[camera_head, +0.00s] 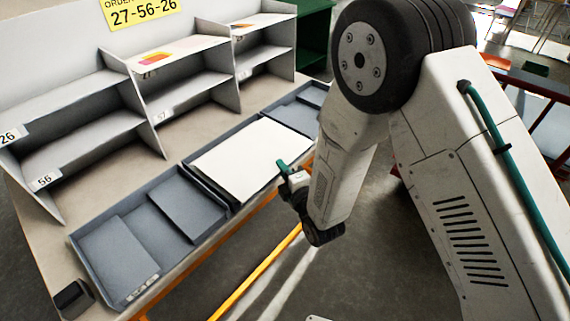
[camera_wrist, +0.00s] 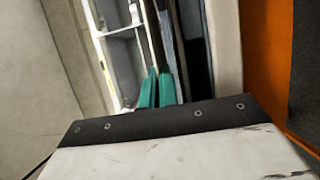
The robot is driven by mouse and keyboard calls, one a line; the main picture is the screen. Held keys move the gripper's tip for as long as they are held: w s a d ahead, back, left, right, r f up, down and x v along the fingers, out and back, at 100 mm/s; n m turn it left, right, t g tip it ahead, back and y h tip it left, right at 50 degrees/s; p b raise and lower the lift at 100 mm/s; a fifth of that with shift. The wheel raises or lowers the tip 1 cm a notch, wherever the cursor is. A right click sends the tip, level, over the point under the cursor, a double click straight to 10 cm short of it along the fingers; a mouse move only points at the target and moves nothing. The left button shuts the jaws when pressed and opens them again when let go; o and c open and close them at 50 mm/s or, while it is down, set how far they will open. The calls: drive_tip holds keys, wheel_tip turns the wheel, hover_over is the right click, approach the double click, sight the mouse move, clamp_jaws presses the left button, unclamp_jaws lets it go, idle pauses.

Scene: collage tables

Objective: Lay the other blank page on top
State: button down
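A blank white page (camera_head: 238,158) lies about level over the middle tray (camera_head: 190,168) on the table and covers most of it. My gripper (camera_head: 283,166) is at the page's front right edge. In the wrist view my teal fingertips (camera_wrist: 157,88) are nearly together, with a thin pale strip between them that looks like the page edge-on. The gripper looks shut on this edge. Whether another page lies underneath is hidden. I cannot tell how far the page is above the tray floor.
A left tray (camera_head: 88,240) holds grey panels, and another tray (camera_head: 318,92) sits to the right. A grey shelf unit (camera_head: 128,65) with numbered labels stands behind, bearing a colourful sheet (camera_head: 170,50). A small dark device (camera_head: 73,297) sits at the near left corner.

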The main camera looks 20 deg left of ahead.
drive_tip(key=shift+f, duration=0.7)
drive_tip(key=c, duration=2.1)
unclamp_jaws()
drive_tip(key=o, duration=0.5)
drive_tip(key=v, duration=0.8)
